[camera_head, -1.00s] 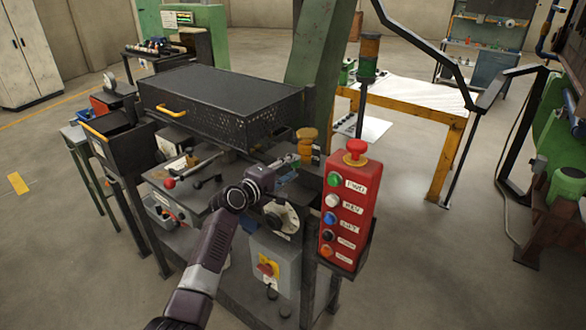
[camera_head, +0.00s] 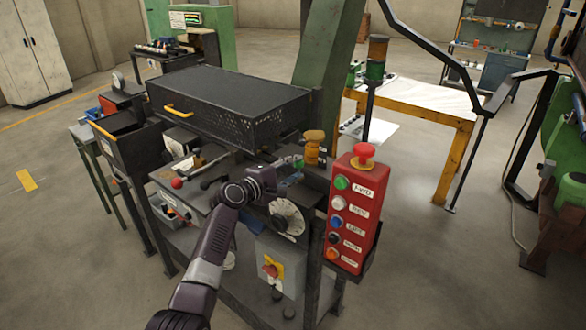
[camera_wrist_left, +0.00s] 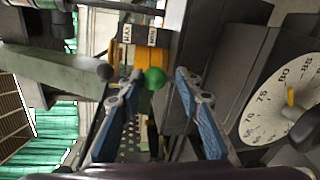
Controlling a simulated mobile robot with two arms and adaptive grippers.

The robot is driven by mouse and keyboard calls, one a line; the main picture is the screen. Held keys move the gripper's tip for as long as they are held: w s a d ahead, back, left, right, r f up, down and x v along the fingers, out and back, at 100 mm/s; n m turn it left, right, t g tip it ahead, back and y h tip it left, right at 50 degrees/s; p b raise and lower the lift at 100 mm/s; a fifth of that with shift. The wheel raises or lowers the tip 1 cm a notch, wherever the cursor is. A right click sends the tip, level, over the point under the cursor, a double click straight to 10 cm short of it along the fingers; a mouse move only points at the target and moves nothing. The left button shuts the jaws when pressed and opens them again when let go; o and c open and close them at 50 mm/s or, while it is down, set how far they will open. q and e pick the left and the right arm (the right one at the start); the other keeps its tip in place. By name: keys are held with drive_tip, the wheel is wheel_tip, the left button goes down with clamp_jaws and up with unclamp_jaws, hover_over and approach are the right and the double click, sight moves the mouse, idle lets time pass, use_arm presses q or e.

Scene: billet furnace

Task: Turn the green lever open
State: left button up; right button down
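The green lever shows as a round green knob (camera_wrist_left: 155,78) in the left wrist view; its shaft is hard to make out. My left gripper (camera_wrist_left: 158,88) is open, with one blue finger on each side of the knob in that view. I cannot tell whether either finger touches it. In the head view my left gripper (camera_head: 290,173) reaches in at the machine's front, above the round dial (camera_head: 287,217) and left of the red button box (camera_head: 352,212). The lever is largely hidden there. My right gripper is not in view.
A yellow-orange cylinder (camera_head: 314,147) stands close behind my left gripper. A black perforated cover (camera_head: 230,100) lies behind and left. A red-knobbed lever (camera_head: 177,183) is to the left, and a grey box with a red-yellow switch (camera_head: 278,270) hangs below. Open floor lies right.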

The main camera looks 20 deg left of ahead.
use_arm(q)
drive_tip(key=o, duration=0.5)
drive_tip(key=shift+w+d+f, duration=0.25)
drive_tip(key=shift+d+f, duration=0.25)
drive_tip(key=shift+f, duration=0.2)
drive_tip(key=shift+o, duration=1.1)
drive_tip(key=shift+w, duration=0.25)
drive_tip(key=shift+s+a+r, duration=0.3)
drive_tip(key=shift+s+a, duration=0.05)
drive_tip(key=shift+s, duration=0.05)
drive_tip(key=v, duration=1.1)
drive_tip(key=shift+s, duration=0.25)
